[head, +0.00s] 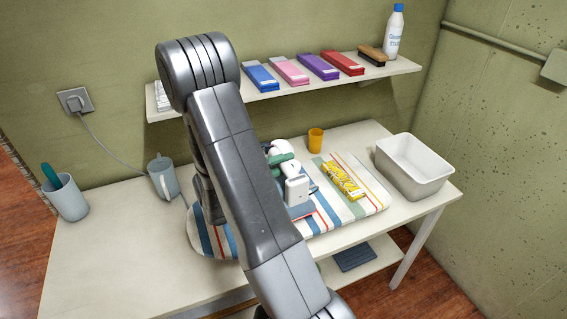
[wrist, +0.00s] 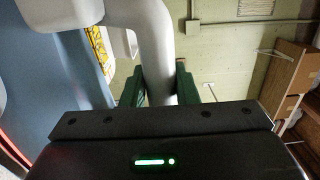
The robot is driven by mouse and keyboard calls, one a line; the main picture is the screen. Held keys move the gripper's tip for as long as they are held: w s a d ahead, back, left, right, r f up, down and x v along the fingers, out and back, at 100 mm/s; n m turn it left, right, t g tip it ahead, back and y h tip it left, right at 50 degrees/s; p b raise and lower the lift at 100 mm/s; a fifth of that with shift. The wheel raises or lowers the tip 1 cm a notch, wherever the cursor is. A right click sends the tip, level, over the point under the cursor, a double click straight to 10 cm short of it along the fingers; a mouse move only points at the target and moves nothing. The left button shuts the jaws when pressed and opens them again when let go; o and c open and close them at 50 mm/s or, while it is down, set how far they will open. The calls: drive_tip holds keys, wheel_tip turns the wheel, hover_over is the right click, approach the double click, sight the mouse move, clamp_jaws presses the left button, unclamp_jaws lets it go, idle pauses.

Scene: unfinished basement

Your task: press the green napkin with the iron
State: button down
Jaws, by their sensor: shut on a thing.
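My gripper (wrist: 158,88) has its dark green fingers closed around the pale curved handle of the iron (wrist: 153,40). In the head view my gripper (head: 279,160) is partly behind my arm, and the white-grey iron (head: 297,189) shows just right of the arm, over the striped ironing mat (head: 322,213). A flat blue-grey piece with a reddish edge shows below the iron; I cannot tell what it is, or whether the iron touches the mat. I cannot make out a green napkin; my arm hides part of the mat.
A yellow packet (head: 343,181) lies on the mat, right of the iron. An orange cup (head: 315,140) and a white bin (head: 413,166) stand behind and right. A grey jug (head: 163,178) and a cup (head: 66,198) stand left. A shelf (head: 285,88) with several boxes runs above.

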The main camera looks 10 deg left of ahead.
drive_tip(key=shift+s+d, duration=0.4)
drive_tip(key=shift+s, duration=0.1)
idle(0.5)
drive_tip(key=shift+r+p, duration=0.15)
drive_tip(key=shift+p, duration=0.15)
wheel_tip(320, 180, up, 5)
drive_tip(key=p, duration=0.5)
drive_tip(key=shift+r, duration=1.95)
